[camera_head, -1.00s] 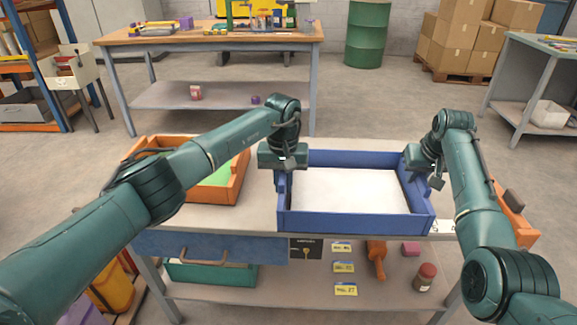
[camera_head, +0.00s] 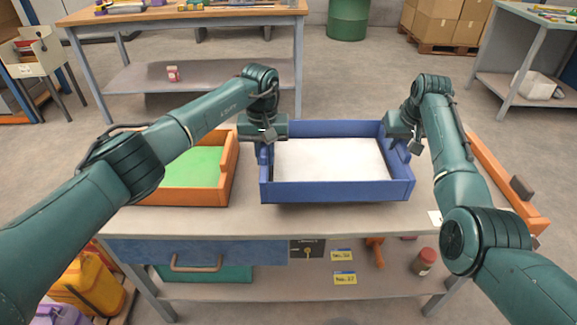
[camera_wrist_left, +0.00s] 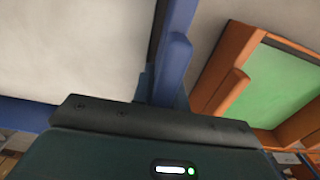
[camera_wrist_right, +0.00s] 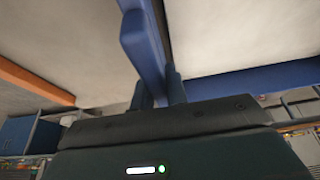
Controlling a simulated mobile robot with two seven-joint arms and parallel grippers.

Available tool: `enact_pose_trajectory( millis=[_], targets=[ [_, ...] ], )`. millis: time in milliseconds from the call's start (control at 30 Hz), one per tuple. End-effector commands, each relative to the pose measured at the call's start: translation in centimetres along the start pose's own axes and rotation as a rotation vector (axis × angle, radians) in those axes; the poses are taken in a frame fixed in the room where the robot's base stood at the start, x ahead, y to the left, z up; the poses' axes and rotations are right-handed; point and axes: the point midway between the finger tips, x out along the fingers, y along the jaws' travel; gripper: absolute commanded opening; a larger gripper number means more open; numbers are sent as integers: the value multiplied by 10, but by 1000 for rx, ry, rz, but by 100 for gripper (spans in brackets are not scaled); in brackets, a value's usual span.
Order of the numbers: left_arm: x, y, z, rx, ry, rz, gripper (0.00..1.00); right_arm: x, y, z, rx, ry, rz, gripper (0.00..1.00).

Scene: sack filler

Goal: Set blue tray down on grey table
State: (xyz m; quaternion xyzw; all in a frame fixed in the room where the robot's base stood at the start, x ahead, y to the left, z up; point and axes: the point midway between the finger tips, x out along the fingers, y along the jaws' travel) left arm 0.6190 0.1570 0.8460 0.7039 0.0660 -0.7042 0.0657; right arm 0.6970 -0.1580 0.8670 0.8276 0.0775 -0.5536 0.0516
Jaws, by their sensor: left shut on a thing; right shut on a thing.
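The blue tray (camera_head: 337,192), with a pale whitish floor, is level over the grey table (camera_head: 250,220) in the head view. My left gripper (camera_head: 265,148) is shut on its left wall, and my right gripper (camera_head: 407,145) is shut on its right wall. The gripped walls also show in the left wrist view (camera_wrist_left: 174,62) and the right wrist view (camera_wrist_right: 147,45). The tray's front wall lies behind the table's front edge. Its underside is hidden, so I cannot tell whether it touches the tabletop.
An orange tray (camera_head: 229,172) with a green floor stands left of the blue tray, a narrow gap apart. An orange rail-like piece (camera_head: 508,185) lies at the table's right side. The front strip of tabletop is bare. A lower shelf holds a red-lidded jar (camera_head: 424,261).

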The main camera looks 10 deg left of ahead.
Motion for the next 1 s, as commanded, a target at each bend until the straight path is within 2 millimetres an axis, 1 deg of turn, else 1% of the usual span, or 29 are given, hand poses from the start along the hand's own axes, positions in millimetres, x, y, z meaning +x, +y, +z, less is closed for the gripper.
enact_pose_trajectory(
  millis=[167,367,967,1000],
  targets=[
    [2,0,0,0,2,1,0,2,0,0,0,2,1,0],
    [11,0,0,0,2,1,0,10,0,4,0,1,1,0],
    [51,0,0,0,2,1,0,47,0,19,0,2,1,0],
    [49,0,0,-1,1,1,16,46,0,19,0,0,1,16]
  ],
)
